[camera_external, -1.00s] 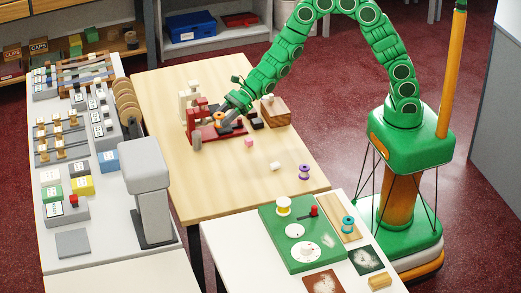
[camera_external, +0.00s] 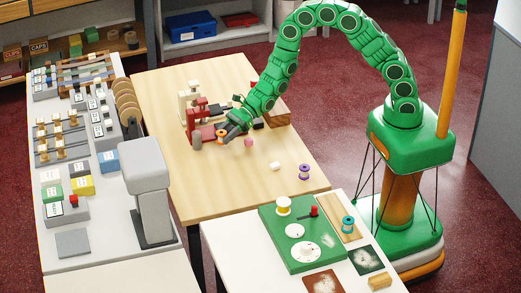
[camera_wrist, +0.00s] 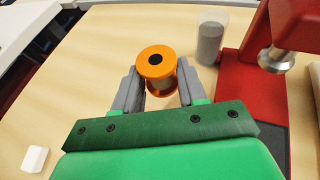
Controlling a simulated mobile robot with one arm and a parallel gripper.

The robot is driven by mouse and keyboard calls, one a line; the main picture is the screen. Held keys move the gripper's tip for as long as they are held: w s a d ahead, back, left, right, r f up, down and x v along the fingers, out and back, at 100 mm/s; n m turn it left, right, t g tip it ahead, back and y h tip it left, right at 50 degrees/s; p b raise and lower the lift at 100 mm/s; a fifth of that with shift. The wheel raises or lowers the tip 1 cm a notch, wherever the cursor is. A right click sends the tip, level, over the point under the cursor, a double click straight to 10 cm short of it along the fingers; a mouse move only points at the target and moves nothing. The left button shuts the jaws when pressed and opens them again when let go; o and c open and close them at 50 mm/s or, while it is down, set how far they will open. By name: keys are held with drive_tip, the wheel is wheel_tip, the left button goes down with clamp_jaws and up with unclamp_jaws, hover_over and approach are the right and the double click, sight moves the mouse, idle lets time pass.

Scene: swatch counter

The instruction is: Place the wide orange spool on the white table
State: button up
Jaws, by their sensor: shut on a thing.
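The wide orange spool (camera_wrist: 155,64) is between the two grey fingers of my gripper (camera_wrist: 160,86), which is shut on it. In the external view the spool (camera_external: 221,134) shows small at the tip of my gripper (camera_external: 225,132), above the wooden table (camera_external: 235,192) and just in front of the red device (camera_external: 207,107). Its height over the wood is hard to tell. The white table (camera_external: 232,243) stands at the front right, away from my gripper. A green board (camera_external: 278,240) covers much of it.
A white-and-yellow spool (camera_external: 284,206) and a teal spool (camera_external: 348,224) stand on the front right table. Its left edge strip is bare.

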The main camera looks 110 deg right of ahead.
sight(226, 149)
drive_tip(key=shift+f, duration=1.9)
drive_tip(key=shift+f, duration=0.15)
drive_tip(key=o, duration=1)
drive_tip(key=shift+o, duration=0.2)
